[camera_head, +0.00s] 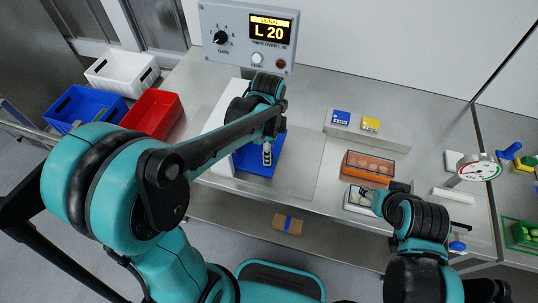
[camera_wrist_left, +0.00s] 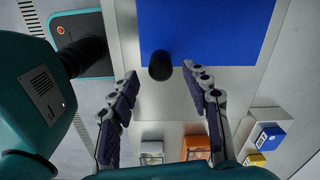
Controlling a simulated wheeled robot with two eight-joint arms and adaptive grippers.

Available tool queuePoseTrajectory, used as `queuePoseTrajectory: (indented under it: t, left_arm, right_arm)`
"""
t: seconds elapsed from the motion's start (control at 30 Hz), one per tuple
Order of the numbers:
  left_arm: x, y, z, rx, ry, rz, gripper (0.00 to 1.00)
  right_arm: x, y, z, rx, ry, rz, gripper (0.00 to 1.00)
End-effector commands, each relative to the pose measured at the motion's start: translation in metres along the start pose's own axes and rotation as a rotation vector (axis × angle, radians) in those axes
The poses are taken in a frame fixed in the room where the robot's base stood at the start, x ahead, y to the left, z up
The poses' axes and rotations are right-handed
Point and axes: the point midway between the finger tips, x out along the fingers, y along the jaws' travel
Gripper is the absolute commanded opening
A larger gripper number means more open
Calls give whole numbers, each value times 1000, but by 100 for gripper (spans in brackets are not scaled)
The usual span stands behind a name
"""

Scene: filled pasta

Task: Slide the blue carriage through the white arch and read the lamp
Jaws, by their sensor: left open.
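The blue carriage (camera_head: 243,160) is a flat blue plate on the steel bench. It fills the top of the left wrist view (camera_wrist_left: 230,30), with a black knob (camera_wrist_left: 159,67) at its near edge. The white arch (camera_head: 215,118) stands beside it at left, largely hidden behind my left arm. My left gripper (camera_head: 267,152) is over the carriage; its open fingers (camera_wrist_left: 161,76) are on either side of the knob, with gaps visible. The panel display (camera_head: 271,30) reads L 20. A dull red round lamp or button (camera_head: 281,64) sits below it. My right gripper (camera_head: 366,197) is by a pale tray (camera_head: 352,207); its jaws are unclear.
White (camera_head: 122,73), blue (camera_head: 72,108) and red (camera_head: 152,113) bins stand at left. An orange tray (camera_head: 367,166), a shelf with blue (camera_head: 341,117) and yellow (camera_head: 370,124) boxes and a dial gauge (camera_head: 478,169) are at right. A brown package (camera_head: 287,224) lies below the bench edge.

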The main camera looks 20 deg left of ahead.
Motion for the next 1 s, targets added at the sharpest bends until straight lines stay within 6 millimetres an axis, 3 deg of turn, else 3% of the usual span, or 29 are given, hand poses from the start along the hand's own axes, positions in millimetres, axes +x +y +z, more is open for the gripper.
queuePoseTrajectory:
  t: [0.03,0.2,0.53,0.73,0.9,1.0]
  left_arm:
    - [11,0,0,0,0,0,48]
    - [28,0,0,-1,0,0,48]
    - [32,0,0,-1,0,0,48]
    - [32,0,0,-1,0,-1,0]
    - [31,-1,2,-3,0,-1,0]
    - [31,-4,17,-7,-1,-1,0]
  right_arm:
    - [4,0,3,0,0,0,48]
    - [9,0,6,0,0,0,48]
    - [9,0,6,0,0,0,48]
    - [9,0,6,0,0,0,48]
    - [9,0,6,0,0,0,48]
    - [8,0,6,0,0,0,48]
